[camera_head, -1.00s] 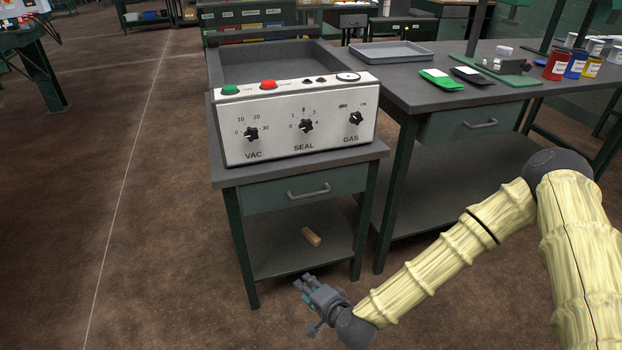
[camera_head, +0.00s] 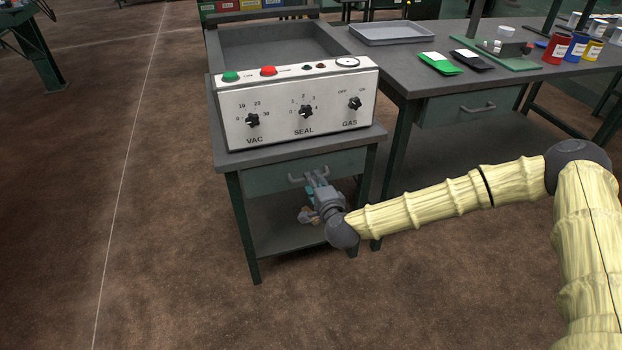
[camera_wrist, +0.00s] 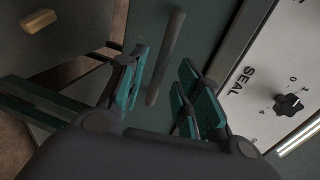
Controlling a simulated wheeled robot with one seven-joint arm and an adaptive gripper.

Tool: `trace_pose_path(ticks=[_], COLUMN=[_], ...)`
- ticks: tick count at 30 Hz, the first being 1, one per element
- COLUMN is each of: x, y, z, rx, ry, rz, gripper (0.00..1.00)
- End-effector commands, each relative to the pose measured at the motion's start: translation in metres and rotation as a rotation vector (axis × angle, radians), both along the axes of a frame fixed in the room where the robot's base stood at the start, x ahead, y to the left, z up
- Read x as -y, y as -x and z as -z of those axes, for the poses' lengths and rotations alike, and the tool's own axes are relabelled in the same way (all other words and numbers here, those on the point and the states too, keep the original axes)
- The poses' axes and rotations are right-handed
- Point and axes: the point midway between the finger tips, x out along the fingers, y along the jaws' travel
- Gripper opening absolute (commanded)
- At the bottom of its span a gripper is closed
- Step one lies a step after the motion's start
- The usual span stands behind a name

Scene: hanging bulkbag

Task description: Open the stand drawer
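The stand drawer (camera_head: 262,180) is a dark green front under the stand top, and it looks shut. Its grey bar handle (camera_head: 296,177) is at the middle of the front, partly hidden by my gripper (camera_head: 315,176). In the wrist view the handle (camera_wrist: 166,58) runs between the two teal-padded fingers of my gripper (camera_wrist: 160,85), ahead of them or just between their tips. The fingers are apart on either side of it and do not visibly touch it.
The control panel (camera_head: 300,105) with knobs sits on the stand (camera_head: 230,165) above the drawer. A small tan block (camera_wrist: 38,20) lies on the lower shelf. The workbench (camera_head: 430,82) to the right has its own drawer (camera_head: 470,108). Open floor lies at left and in front.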

Motion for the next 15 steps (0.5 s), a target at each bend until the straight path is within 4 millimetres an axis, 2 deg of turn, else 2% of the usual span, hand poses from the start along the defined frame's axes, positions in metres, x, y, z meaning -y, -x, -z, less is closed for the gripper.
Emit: trace_pose_path(ticks=[6,15], x=[-0.008,-0.011], y=[-0.024,-0.032], z=[0.006,0.007], rx=[-0.001,-0.001], ry=[0.000,0.000], rz=[0.001,-0.001], gripper=[0.33,0.33])
